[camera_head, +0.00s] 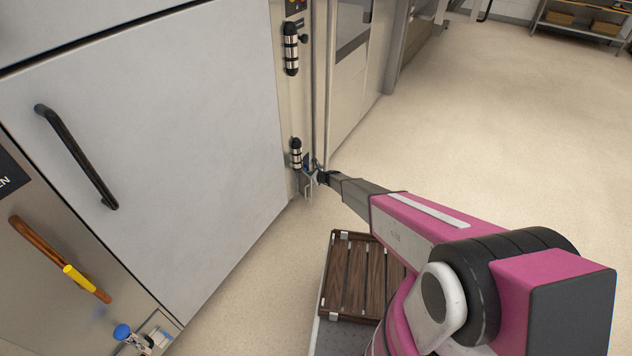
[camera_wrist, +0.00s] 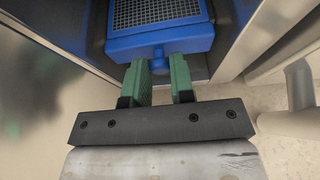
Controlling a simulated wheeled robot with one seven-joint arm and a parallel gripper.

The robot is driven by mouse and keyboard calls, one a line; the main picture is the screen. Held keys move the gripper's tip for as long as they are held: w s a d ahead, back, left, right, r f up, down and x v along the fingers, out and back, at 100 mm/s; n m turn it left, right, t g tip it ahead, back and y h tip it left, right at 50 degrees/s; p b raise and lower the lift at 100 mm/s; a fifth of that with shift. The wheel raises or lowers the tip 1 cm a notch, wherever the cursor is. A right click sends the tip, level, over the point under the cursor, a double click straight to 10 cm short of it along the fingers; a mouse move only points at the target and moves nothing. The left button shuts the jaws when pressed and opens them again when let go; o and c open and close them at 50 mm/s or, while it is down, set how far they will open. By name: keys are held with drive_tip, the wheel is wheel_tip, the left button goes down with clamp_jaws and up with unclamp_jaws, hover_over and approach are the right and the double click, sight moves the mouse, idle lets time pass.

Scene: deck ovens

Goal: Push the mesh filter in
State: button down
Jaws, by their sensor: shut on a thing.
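The mesh filter (camera_wrist: 160,39) has a blue frame around a grey mesh. In the wrist view it is at the top, inside a narrow metal-sided recess, and its far end is cut off by the picture edge. My gripper (camera_wrist: 160,67) has two green fingers, shut on a small blue tab at the filter's near end. In the head view my gripper (camera_head: 312,178) is at the low narrow panel right of the big pale door. Only a small bit of blue shows there, and how deep the filter sits cannot be told.
The pale oven door (camera_head: 150,110) with a black handle (camera_head: 78,158) fills the left. A metallic cylinder (camera_head: 296,153) is just above my gripper. A pale pipe (camera_wrist: 295,122) stands close on the right in the wrist view. Open floor (camera_head: 490,130) lies to the right.

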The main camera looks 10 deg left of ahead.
drive_tip(key=shift+w+a, duration=0.3)
drive_tip(key=shift+a, duration=0.35)
drive_tip(key=c, duration=1)
unclamp_jaws()
drive_tip(key=shift+a, duration=0.1)
drive_tip(key=v, duration=1)
drive_tip(key=shift+d, duration=0.35)
drive_tip(key=shift+s+r, duration=0.1)
